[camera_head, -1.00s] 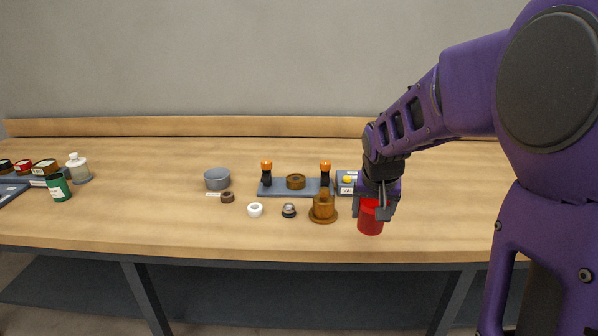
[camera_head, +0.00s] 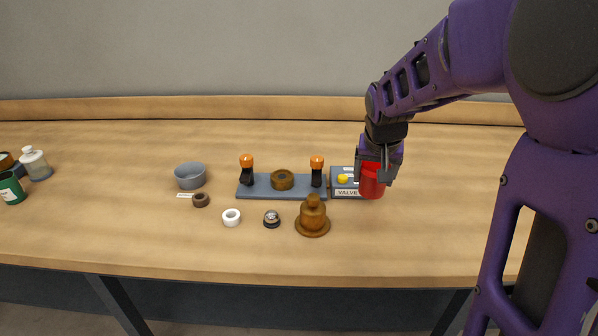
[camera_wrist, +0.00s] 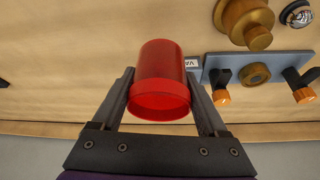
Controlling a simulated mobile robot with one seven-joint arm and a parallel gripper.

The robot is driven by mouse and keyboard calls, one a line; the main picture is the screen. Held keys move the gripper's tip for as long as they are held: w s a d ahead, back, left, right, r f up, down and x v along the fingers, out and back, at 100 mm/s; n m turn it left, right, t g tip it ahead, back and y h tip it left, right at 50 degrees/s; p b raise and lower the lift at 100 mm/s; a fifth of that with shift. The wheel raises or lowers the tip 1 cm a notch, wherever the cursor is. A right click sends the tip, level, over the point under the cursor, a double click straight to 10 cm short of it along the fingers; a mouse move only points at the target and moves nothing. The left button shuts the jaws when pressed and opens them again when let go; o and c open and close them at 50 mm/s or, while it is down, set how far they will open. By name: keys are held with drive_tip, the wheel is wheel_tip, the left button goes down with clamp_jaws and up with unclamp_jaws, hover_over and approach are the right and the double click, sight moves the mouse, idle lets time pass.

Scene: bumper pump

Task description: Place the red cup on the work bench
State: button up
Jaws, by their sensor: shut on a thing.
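The red cup (camera_head: 372,182) is between the fingers of my gripper (camera_head: 377,166), near the right end of the blue-grey plate in the head view. In the wrist view my gripper (camera_wrist: 162,95) is shut on the red cup (camera_wrist: 160,72), with one finger on each side of it. The wooden work bench (camera_head: 440,220) lies below. I cannot tell for sure whether the cup touches the bench top or hangs just above it.
A grey box labelled VALVE (camera_head: 345,190) is close to the cup's left. The blue-grey plate (camera_head: 262,191) with orange-topped posts, a brown bell-shaped part (camera_head: 312,218), a white ring (camera_head: 231,217) and a grey bowl (camera_head: 190,176) stand further left. The bench's front right is clear.

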drive_tip(key=shift+f+b, duration=0.95)
drive_tip(key=shift+f, duration=4)
drive_tip(key=shift+f, duration=0.1)
drive_tip(key=o, duration=1.4)
drive_tip(key=shift+c, duration=0.2)
drive_tip(key=shift+s+r, duration=0.1)
drive_tip(key=shift+r, duration=0.4)
drive_tip(key=p+v, duration=0.2)
drive_tip(key=v, duration=0.9)
drive_tip(key=shift+s+r, duration=0.1)
